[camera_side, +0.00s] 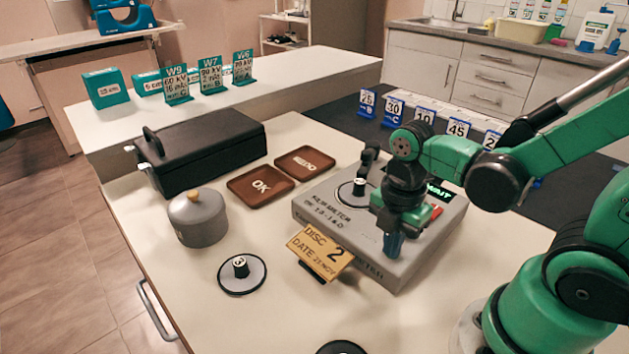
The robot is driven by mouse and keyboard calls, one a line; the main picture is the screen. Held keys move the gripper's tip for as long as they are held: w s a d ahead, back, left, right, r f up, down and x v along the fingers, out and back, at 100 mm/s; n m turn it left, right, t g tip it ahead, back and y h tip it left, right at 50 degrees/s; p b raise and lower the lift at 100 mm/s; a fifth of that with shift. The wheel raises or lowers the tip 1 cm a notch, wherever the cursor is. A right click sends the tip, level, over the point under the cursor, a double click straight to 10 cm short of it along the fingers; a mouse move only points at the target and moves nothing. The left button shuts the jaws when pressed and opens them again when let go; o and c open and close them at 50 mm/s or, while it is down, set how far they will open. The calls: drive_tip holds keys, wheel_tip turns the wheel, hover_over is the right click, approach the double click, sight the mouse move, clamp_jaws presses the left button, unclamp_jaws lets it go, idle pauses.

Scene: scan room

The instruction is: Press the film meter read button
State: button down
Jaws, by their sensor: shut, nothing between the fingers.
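The film meter (325,212) is a grey box on the white table, with lettering on its top and a small green-lit display (440,191) whose text is only partly readable. A round disc (346,197) with a black knob sits on its top left. A red part (436,212) shows on top, just right of my gripper; whether it is the read button I cannot tell. My gripper (393,245) points down over the front right part of the meter, shut and empty. It hides the surface behind it, and I cannot tell whether its tips touch the meter.
A yellow card reading DISC 2 (320,254) stands against the meter's front. A disc marked 3 (242,274) and a grey lidded pot (197,220) stand to the left. Brown OK (260,199) and second (304,176) trays lie behind, near a black box (205,150).

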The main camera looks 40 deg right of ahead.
sight(381, 248)
drive_tip(key=shift+f, duration=0.15)
wheel_tip(381, 248, up, 8)
idle(0.9)
drive_tip(key=shift+w, duration=0.1)
idle(0.4)
drive_tip(key=w+r+m+t, duration=0.1)
drive_tip(key=w+m+t, duration=0.5)
drive_tip(key=m, duration=1.2)
drive_tip(key=shift+a+t, duration=0.35)
drive_tip(key=shift+t, duration=0.35)
drive_tip(key=shift+d+r, duration=0.1)
idle(0.6)
